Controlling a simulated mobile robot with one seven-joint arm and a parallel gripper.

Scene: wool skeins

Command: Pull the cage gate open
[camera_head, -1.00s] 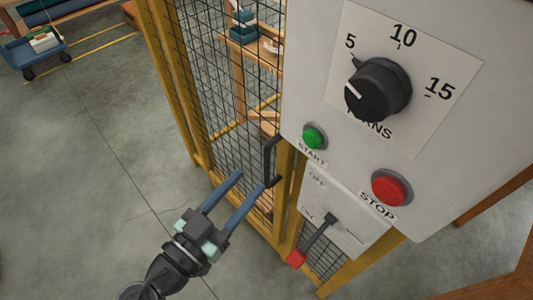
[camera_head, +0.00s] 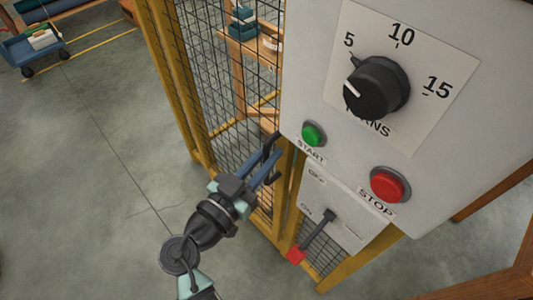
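The cage gate (camera_head: 228,75) is a black wire mesh panel in a yellow frame, left of the grey control box. It looks closed. Its dark handle (camera_head: 271,143) stands at the gate's right edge, beside the box, and is partly hidden by my fingers. My gripper (camera_head: 272,162) is at the handle, its two blue fingers pointing up and right along it. The fingers are apart, with a gap between them. Whether the handle lies between them or they touch it, I cannot tell.
The control box (camera_head: 450,60) carries a dial (camera_head: 377,88), a green START button (camera_head: 313,134) and a red STOP button (camera_head: 389,185). Below is a lever with a red end (camera_head: 296,255). A blue cart (camera_head: 30,50) stands far left. The floor left of my arm is clear.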

